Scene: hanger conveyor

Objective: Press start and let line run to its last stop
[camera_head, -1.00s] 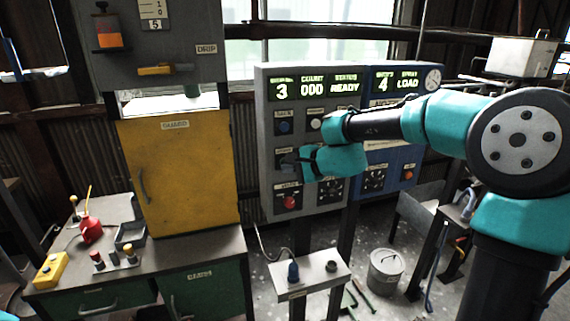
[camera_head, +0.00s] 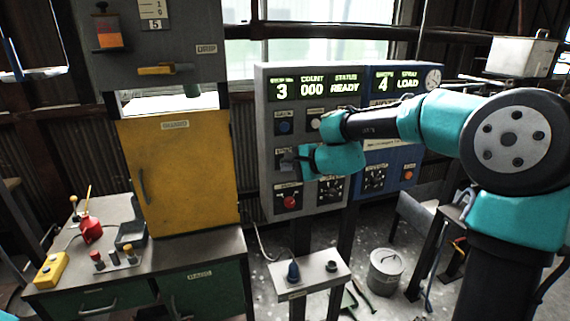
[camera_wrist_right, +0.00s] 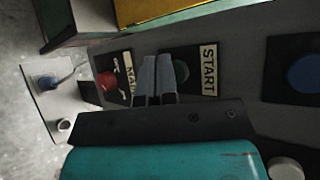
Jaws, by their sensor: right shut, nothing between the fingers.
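The grey control panel (camera_head: 264,145) stands at the middle, its display (camera_head: 315,87) reading 3, COUNT 000 and STATUS READY. My right gripper (camera_head: 289,163) is shut and empty, in front of the panel's start station. In the right wrist view its fingertips (camera_wrist_right: 158,62) are close together beside the START label (camera_wrist_right: 208,71). A dark round button (camera_wrist_right: 181,72) shows partly behind the fingers; I cannot tell whether they touch it. The red main switch (camera_wrist_right: 107,80) is on one side and a blue button (camera_wrist_right: 305,74) on the other. My left gripper is out of view.
The blue panel (camera_head: 408,150) adjoins at right, its display (camera_head: 396,82) reading 4 and LOAD. A yellow guard door (camera_head: 185,190) and a bench with a red oil can (camera_head: 91,231) are at left. A small stand (camera_head: 318,273) and a bucket (camera_head: 386,268) are below.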

